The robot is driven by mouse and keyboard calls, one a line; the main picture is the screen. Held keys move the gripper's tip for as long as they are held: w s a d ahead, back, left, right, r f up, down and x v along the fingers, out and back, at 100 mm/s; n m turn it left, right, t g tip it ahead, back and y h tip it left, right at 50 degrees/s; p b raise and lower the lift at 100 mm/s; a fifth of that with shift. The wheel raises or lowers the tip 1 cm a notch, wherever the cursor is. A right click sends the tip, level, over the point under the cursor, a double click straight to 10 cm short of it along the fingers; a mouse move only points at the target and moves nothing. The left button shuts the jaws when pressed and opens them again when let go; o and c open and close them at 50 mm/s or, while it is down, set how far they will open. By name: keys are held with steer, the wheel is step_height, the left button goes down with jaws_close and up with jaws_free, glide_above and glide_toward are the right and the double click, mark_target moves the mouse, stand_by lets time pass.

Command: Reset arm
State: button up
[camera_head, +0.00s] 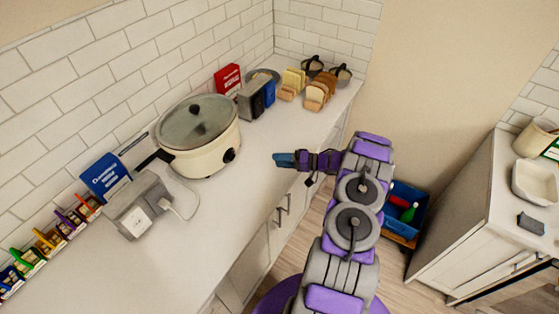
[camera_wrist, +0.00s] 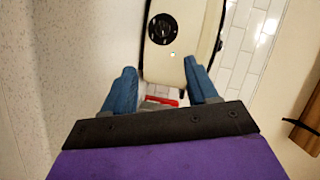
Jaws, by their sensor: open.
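My arm (camera_head: 355,205) is purple and grey and rises from the bottom of the head view, bending left at the top. My gripper (camera_head: 282,160) is above the counter's front edge, to the right of the cream slow cooker, and apart from it. In the wrist view, the two blue fingers of my gripper (camera_wrist: 160,88) are spread, with nothing held between them. The cream slow cooker (camera_wrist: 182,40) with its black knob shows beyond the fingers.
The slow cooker (camera_head: 200,150) stands on the white counter (camera_head: 215,225). Bread slices (camera_head: 318,92), a red box (camera_head: 228,78) and a toaster (camera_head: 252,98) are behind it. A blue crate (camera_head: 407,212) is on the floor; another counter (camera_head: 455,205) stands right.

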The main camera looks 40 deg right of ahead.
stand_by(0.3)
steer(key=w+d+r+n+h+b, duration=0.1)
steer(key=w+d+r+h+b, duration=0.15)
steer(key=w+r+h, duration=0.9)
steer(key=s+a+r+g+h+b, duration=0.2)
steer(key=a+r+h, duration=0.15)
steer(key=r, duration=0.75)
steer(key=s+a+n+g+y+b, duration=0.1)
steer(key=s+a+g, duration=0.3)
steer(key=s+a, duration=0.6)
steer(key=s+a+f+n+g+y+b, duration=0.1)
steer(key=s+a+g, duration=0.3)
steer(key=s+a, duration=0.6)
steer(key=s+a+f+n+g+y+b, duration=0.1)
steer(key=s+a, duration=1)
steer(key=s, duration=1.5)
steer(key=n+g+y+b, duration=0.1)
steer(key=n+g, duration=0.1)
steer(key=g, duration=0.1)
steer(key=shift+s, duration=0.2)
